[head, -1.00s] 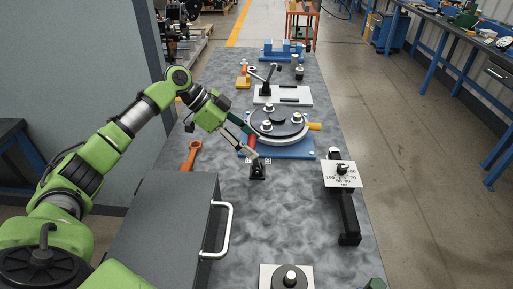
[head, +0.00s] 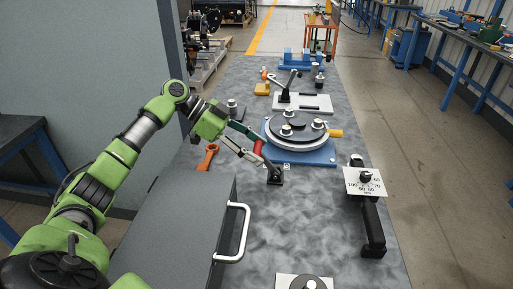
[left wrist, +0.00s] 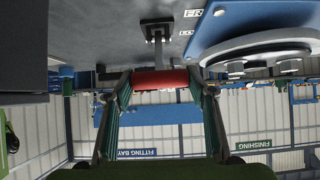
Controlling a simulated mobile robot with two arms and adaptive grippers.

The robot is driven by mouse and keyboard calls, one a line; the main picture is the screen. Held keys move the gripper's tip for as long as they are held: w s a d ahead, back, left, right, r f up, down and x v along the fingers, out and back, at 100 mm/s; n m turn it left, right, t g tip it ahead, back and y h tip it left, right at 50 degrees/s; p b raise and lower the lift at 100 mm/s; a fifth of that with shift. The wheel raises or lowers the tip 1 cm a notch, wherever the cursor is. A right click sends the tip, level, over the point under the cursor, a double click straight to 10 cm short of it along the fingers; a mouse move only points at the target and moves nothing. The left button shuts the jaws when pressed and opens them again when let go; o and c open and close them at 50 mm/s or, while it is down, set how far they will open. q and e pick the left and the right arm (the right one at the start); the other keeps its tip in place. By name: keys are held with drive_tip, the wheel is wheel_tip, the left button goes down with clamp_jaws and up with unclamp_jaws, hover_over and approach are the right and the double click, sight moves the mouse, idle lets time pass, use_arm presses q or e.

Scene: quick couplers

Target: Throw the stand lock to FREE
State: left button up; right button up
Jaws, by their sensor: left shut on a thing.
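The stand lock is a lever with a red grip (head: 258,147) on a grey arm, rising from a small black bracket (head: 274,175) on the bench. The lever leans left, toward my arm. My left gripper (head: 254,143) is shut on the red grip. In the left wrist view the red grip (left wrist: 160,79) lies across between the two fingers, and the bracket (left wrist: 157,28) is beyond it. White labels (left wrist: 193,13) sit beside the bracket; one starts with "FR", the rest is cut off. The round stand (head: 294,133) on its blue base is just behind the lever. My right gripper is out of view.
A dark box with a white bar handle (head: 237,232) stands at the front left. An orange wrench (head: 208,157) lies left of the lever. A dial plate (head: 365,182) on a black arm is at the right. The bench between box and dial is clear.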

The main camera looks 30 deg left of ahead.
use_arm(q)
drive_tip(key=shift+s+a+f, duration=0.15)
drive_tip(key=shift+f, duration=0.25)
drive_tip(key=o, duration=1.6)
drive_tip(key=shift+a+r, duration=0.1)
drive_tip(key=shift+r, duration=0.15)
drive_tip(key=v, duration=1.1)
drive_tip(key=shift+s+a+r, duration=0.1)
drive_tip(key=shift+a+r, duration=0.1)
drive_tip(key=shift+a, duration=0.15)
